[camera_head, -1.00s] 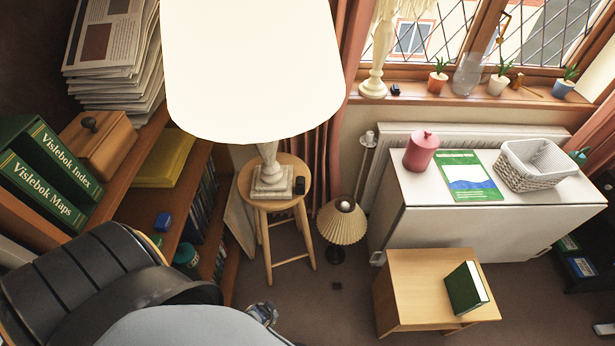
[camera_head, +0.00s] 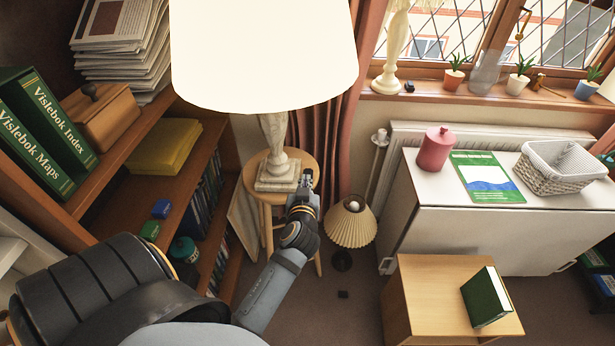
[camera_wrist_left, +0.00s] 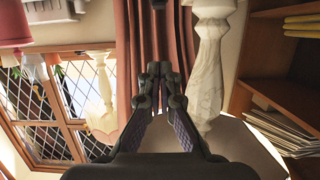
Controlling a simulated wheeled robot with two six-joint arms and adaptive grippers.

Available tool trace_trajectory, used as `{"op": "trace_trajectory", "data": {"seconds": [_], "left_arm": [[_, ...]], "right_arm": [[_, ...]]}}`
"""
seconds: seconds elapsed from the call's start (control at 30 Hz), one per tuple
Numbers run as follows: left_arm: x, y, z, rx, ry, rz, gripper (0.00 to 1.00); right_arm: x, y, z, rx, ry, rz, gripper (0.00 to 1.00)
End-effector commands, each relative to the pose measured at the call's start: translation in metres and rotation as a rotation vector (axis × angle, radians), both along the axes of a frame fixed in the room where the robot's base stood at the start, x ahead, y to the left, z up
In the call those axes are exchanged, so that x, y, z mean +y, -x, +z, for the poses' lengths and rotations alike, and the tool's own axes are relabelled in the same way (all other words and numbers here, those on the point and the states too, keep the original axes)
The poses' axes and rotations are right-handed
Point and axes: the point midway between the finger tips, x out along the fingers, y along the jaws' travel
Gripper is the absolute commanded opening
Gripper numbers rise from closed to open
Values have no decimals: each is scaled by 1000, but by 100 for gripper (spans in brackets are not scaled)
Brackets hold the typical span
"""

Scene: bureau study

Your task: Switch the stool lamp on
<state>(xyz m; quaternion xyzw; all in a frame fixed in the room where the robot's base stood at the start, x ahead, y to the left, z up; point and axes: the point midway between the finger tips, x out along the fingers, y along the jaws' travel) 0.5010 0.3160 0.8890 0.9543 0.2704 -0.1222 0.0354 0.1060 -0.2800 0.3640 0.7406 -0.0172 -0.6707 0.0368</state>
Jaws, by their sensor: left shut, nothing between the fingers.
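The stool lamp has a large pale shade (camera_head: 262,50), a turned stone-like stem and a square base (camera_head: 277,178). It stands on a round wooden stool (camera_head: 255,165). The shade looks bright, but I cannot tell whether it is lit. My left gripper (camera_head: 307,180) is shut and empty, over the stool's right edge just right of the lamp base. It hides the spot where a small black box sat earlier. In the left wrist view the shut fingers (camera_wrist_left: 160,70) are beside the lamp stem (camera_wrist_left: 208,75); contact cannot be told. My right gripper is not in view.
A pleated floor lamp (camera_head: 349,222) stands right of the stool. A white cabinet (camera_head: 460,225) and a small wooden table (camera_head: 430,285) stand at the right.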

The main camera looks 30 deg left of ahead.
Motion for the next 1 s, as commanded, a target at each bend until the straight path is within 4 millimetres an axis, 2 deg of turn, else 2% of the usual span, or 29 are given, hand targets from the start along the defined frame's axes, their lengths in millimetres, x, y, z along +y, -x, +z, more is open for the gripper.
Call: {"op": "trace_trajectory", "data": {"seconds": [0.17, 0.27, 0.7, 0.8, 1.0], "left_arm": [[1, -3, 0, 0, -2, -2, 0], [6, -12, -2, 1, -5, -4, 0], [53, -86, -27, 3, -3, 0, 0], [51, -83, -48, 6, 0, -2, 0], [50, -83, -64, 3, 0, -1, 0]], "right_arm": [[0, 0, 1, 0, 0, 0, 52], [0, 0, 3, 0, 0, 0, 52], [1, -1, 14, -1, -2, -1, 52], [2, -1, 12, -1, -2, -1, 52], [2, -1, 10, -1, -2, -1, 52]]}}
